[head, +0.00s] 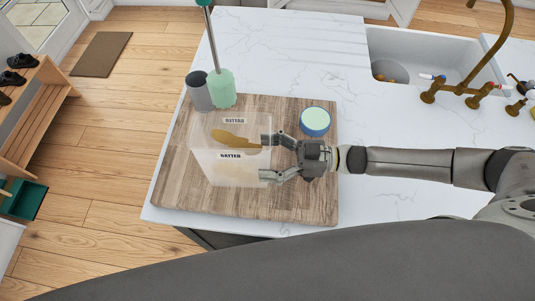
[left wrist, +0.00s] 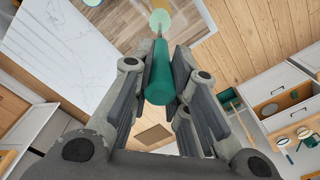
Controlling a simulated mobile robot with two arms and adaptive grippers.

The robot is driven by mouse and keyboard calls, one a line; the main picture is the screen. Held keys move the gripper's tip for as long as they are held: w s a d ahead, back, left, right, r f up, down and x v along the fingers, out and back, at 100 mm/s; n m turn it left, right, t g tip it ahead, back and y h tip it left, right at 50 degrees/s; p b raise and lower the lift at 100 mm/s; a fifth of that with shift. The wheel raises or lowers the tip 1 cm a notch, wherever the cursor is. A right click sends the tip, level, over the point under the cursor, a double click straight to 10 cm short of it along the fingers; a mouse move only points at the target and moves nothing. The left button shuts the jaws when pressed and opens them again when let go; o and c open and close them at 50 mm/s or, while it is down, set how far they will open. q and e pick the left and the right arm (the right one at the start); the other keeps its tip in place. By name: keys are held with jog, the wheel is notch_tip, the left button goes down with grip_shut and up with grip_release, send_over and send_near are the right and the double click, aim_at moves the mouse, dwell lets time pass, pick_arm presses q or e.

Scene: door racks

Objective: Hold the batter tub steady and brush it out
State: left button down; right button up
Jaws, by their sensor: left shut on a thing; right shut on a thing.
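The batter tub (head: 215,171) is a translucent box labelled BATTER, on the wooden board in the head view. A brown batter smear (head: 232,139) shows in it. My right gripper (head: 266,157) is shut on the tub's right side, one finger toward the back and one toward the front. My left gripper (left wrist: 158,75) is shut on the brush's dark green handle (left wrist: 160,78); this gripper is outside the head view. The brush's thin rod (head: 212,40) runs down to a mint-green cylindrical head (head: 222,89) at the tub's back left, apart from the smear.
A grey cup (head: 199,92) stands beside the brush head. A round blue piece with a pale green top (head: 315,121) sits right of the tub on the wooden board (head: 290,207). The white counter (head: 290,50) is clear behind; a sink (head: 425,60) lies back right.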

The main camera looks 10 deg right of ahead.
aim_at(204, 1)
pick_arm(q)
jog(key=shift+f+n, duration=0.7)
jog(key=shift+f, duration=0.8)
jog(key=shift+f+n, duration=0.7)
jog(key=shift+f, duration=11.3)
jog(key=a, duration=0.3)
jog(key=shift+w, duration=0.35)
jog(key=shift+w+d, duration=0.1)
jog(key=shift+w, duration=0.05)
jog(key=shift+w+d, duration=0.2)
jog(key=shift+w, duration=0.65)
jog(key=shift+r, duration=0.1)
